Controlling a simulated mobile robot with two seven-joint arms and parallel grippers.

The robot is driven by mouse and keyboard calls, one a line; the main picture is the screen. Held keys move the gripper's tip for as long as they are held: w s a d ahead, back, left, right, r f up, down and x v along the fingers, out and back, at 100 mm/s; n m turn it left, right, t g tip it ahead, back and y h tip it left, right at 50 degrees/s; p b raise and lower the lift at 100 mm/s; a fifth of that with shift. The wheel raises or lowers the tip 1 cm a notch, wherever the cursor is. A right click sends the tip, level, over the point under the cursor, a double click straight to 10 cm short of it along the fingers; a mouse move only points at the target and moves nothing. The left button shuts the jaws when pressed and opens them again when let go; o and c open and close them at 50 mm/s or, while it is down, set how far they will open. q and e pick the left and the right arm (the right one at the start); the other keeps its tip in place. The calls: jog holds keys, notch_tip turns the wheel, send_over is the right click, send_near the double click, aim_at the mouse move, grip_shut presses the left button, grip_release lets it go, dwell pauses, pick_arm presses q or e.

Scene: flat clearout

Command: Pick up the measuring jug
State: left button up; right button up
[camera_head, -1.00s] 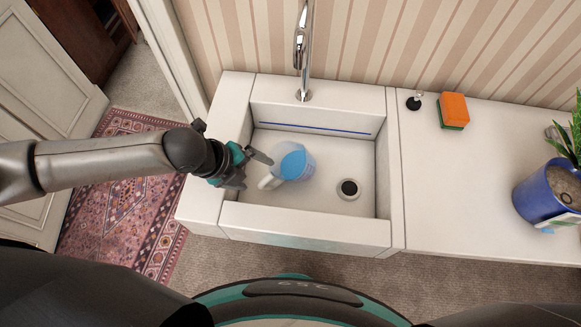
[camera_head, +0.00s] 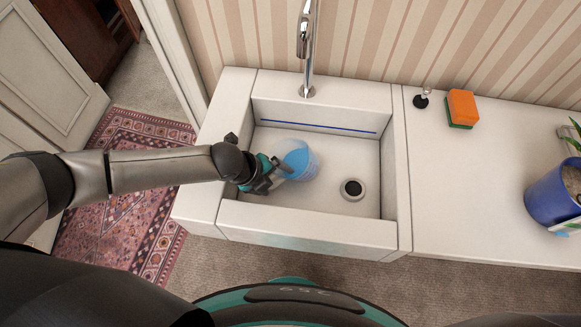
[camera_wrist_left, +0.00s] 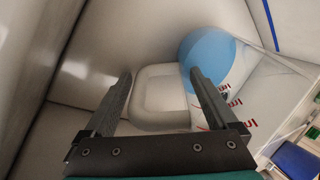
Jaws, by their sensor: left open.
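The measuring jug (camera_head: 299,160) stands in the white sink, left of the drain, with blue showing inside it. In the left wrist view the jug (camera_wrist_left: 270,95) shows a pale body with red markings and a light loop handle (camera_wrist_left: 158,72). My left gripper (camera_head: 280,172) reaches into the sink from the left, at the jug's handle side. In the left wrist view my left gripper (camera_wrist_left: 160,80) is open, with the handle between its two fingers. I cannot tell whether either finger touches it. The gripper hides the handle in the head view. My right gripper is out of view.
The sink (camera_head: 310,225) has raised walls around the jug, and a drain (camera_head: 352,189) lies to its right. A tap (camera_head: 306,50) rises behind. On the right counter are a stopper (camera_head: 421,100), an orange-green sponge (camera_head: 462,108) and a blue plant pot (camera_head: 553,196).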

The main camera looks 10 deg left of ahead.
pick_arm(q)
jog(key=shift+c, duration=0.3)
grip_shut()
dwell(0.5)
